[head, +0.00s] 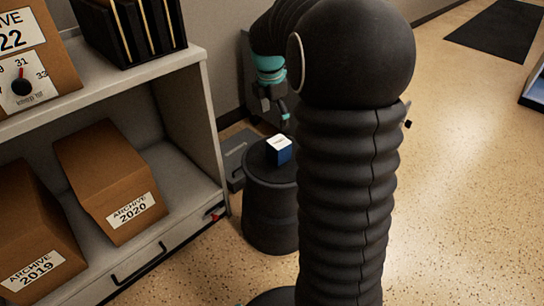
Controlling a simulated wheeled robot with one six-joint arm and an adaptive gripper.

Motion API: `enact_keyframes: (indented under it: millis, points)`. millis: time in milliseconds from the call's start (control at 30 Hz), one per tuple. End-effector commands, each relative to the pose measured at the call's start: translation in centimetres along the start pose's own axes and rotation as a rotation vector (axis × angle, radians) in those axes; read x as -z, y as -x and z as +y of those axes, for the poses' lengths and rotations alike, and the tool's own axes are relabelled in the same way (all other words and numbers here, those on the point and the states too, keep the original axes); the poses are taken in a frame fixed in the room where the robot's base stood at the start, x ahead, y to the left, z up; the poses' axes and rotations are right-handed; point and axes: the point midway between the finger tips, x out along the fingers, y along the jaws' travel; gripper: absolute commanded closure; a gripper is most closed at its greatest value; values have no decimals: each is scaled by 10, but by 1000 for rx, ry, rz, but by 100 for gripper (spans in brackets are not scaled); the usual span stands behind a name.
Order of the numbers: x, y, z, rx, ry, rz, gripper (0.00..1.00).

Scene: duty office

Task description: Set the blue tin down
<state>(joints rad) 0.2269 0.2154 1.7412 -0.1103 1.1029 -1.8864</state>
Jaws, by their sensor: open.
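The blue tin (284,155) has a white top and stands upright on the round black stool (262,172). It is near the middle of the stool top, and nothing is holding it. My gripper (275,112) hangs just above and behind the tin, open and empty, with a visible gap between its fingers and the tin. Part of the stool's right side is hidden behind my arm.
A grey shelf unit (190,165) stands close on the left, with boxes labelled ARCHIVE 2020 (112,180) and ARCHIVE 2019 (38,235). A wall (225,40) is behind the stool. Speckled floor (460,190) is clear to the right, with a dark mat (497,30) farther back.

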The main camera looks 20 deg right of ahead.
Motion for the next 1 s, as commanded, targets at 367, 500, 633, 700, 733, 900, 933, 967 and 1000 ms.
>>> enact_keyframes:
  millis: [367, 500, 633, 700, 733, 900, 933, 967, 1000]
  points:
    - [75, 70, -88, -172, -648, 55, 13]
    - [101, 81, -126, -223, -901, 114, 13]
    - [122, 85, -162, -262, -1134, 185, 13]
    - [133, 84, -181, -276, -1258, 229, 13]
    - [137, 83, -188, -280, -1309, 248, 13]
    - [156, 75, -222, -291, -1549, 350, 13]
    - [158, 74, -227, -291, -1581, 365, 13]
    - [160, 73, -230, -290, -1609, 377, 13]
    - [162, 71, -234, -290, -1639, 391, 13]
